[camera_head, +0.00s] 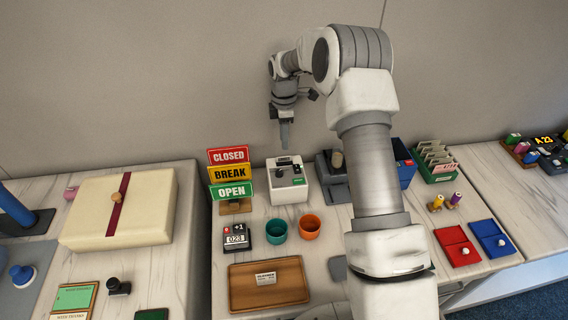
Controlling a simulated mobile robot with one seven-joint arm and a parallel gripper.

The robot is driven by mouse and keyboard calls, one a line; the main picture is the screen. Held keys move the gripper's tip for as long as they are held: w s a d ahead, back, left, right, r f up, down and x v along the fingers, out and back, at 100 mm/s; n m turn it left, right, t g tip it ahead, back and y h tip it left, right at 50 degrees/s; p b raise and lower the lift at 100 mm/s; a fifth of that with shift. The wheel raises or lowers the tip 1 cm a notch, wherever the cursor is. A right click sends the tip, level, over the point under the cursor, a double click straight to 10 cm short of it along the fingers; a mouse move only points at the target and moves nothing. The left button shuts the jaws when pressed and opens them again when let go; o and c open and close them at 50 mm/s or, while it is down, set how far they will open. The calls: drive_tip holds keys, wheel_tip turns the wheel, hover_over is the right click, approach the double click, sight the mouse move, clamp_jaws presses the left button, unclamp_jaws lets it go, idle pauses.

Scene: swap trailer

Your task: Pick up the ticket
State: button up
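My gripper (284,142) points down above and behind the white device, against the wall in the picture, apart from everything. Its fingers look narrow from here, and whether they are open or shut does not show.
My arm hides part of the table.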

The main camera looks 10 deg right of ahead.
drive_tip(key=shift+s+f, duration=0.1)
drive_tip(key=shift+f, duration=2.95)
clamp_jaws()
